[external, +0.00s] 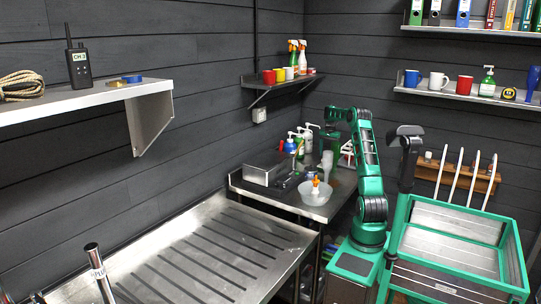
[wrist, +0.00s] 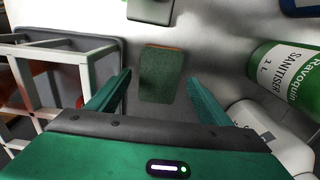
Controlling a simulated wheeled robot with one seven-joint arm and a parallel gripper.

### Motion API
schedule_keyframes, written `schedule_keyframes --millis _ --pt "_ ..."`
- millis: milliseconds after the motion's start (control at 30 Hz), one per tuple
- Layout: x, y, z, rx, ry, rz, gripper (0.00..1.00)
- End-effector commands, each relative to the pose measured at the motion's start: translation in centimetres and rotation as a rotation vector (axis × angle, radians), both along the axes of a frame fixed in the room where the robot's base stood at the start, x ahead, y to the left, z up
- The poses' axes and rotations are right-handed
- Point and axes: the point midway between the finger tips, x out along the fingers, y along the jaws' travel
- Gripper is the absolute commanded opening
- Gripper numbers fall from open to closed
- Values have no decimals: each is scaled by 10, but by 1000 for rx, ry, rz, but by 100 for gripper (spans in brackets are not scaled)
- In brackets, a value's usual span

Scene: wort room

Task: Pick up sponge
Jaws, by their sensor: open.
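The sponge (wrist: 162,76) is a dark green block with a thin orange-brown edge, lying flat on a pale metal surface in the wrist view. My gripper (wrist: 158,82) is open, with one green finger to the left of the sponge and the other to its right. Gaps show between the sponge and both fingers, and nothing is held. In the external view my arm reaches over the far corner of the bench; I cannot make out the sponge there.
A green-and-white sanitiser bottle (wrist: 283,75) lies close right of my gripper in the wrist view. A white rack (wrist: 45,85) stands close on the left. A dark object (wrist: 150,10) lies beyond the sponge. In the external view, a pale bowl (external: 315,193) sits on the bench.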

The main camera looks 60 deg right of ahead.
Motion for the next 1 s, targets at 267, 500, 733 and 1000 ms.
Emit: schedule_keyframes --millis 267,500,733,1000 --pt "0 0 -22 -1 0 0 73" --pt "0 0 -22 -1 0 1 58" --pt "0 0 -21 0 0 1 29" --pt "0 0 -21 -1 0 1 29"
